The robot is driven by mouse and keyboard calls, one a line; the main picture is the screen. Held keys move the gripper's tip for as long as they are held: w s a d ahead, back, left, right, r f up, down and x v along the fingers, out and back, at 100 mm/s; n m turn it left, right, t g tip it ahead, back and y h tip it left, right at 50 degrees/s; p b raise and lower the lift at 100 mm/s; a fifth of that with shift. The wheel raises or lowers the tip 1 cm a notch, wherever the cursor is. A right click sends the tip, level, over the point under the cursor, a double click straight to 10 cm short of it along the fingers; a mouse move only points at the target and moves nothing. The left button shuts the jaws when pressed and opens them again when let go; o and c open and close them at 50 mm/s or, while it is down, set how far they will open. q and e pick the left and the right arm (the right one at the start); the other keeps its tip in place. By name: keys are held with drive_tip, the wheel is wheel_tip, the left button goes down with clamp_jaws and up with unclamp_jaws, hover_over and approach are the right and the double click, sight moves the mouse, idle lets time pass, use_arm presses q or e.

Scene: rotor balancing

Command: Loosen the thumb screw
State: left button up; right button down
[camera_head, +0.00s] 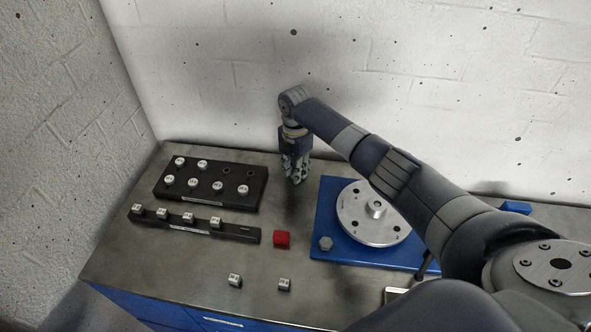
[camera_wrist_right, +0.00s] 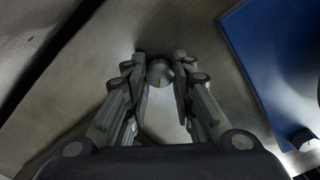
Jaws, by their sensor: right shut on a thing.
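My right gripper (camera_head: 296,172) points down over the bare bench, between the black rack and the blue base plate. In the right wrist view the gripper (camera_wrist_right: 160,80) has its fingertips closed around a small grey round piece (camera_wrist_right: 160,72) with a thin orange mark. I cannot tell whether this piece is the thumb screw. A silver rotor disc (camera_head: 356,226) with a central hub (camera_head: 376,208) lies on the blue base plate (camera_head: 327,196). A grey knob (camera_head: 326,243) stands at the plate's front left corner, apart from the gripper. My left gripper is out of view.
The black rack (camera_head: 258,197) holds several white-topped weights, and a lower black strip (camera_head: 240,232) holds more. A red block (camera_head: 282,239) sits left of the plate. Two loose weights (camera_head: 235,280) (camera_head: 284,284) lie at the front. A blue block (camera_head: 516,207) is at the right.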

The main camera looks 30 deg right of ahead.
drive_tip(key=shift+n, duration=0.5)
drive_tip(key=c, duration=1.3)
unclamp_jaws()
wheel_tip(320, 180, up, 12)
drive_tip(key=shift+r, duration=0.1)
